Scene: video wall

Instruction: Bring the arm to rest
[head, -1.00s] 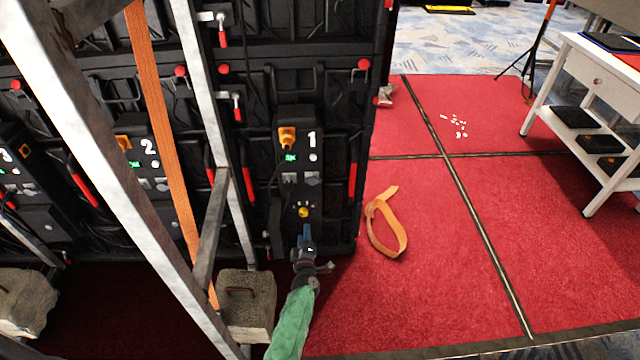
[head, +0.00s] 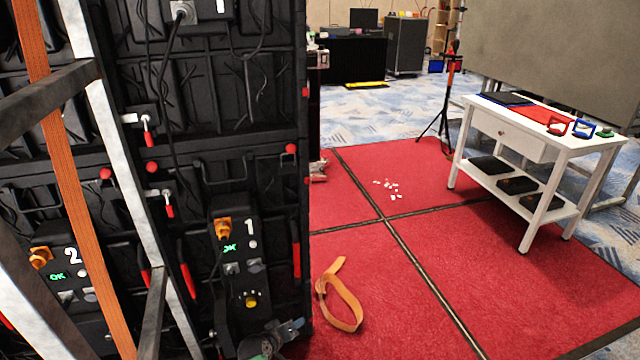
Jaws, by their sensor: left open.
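My left gripper (head: 290,328) shows at the bottom edge of the head view, in front of the lower part of the panel marked 1. It is open, and I see nothing between its fingers. Most of its arm is cut off by the frame. The unit marked 1 (head: 250,228) has an orange plug, a green OK display and a yellow knob below. Whether the gripper touches the panel, I cannot tell. My right gripper is not in view.
Metal frame bars (head: 125,150) and an orange strap (head: 75,200) stand at the left. An orange strap loop (head: 345,305) lies on the red carpet (head: 440,240). Small white pieces (head: 390,187) lie farther off. A white table (head: 545,140) stands at the right.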

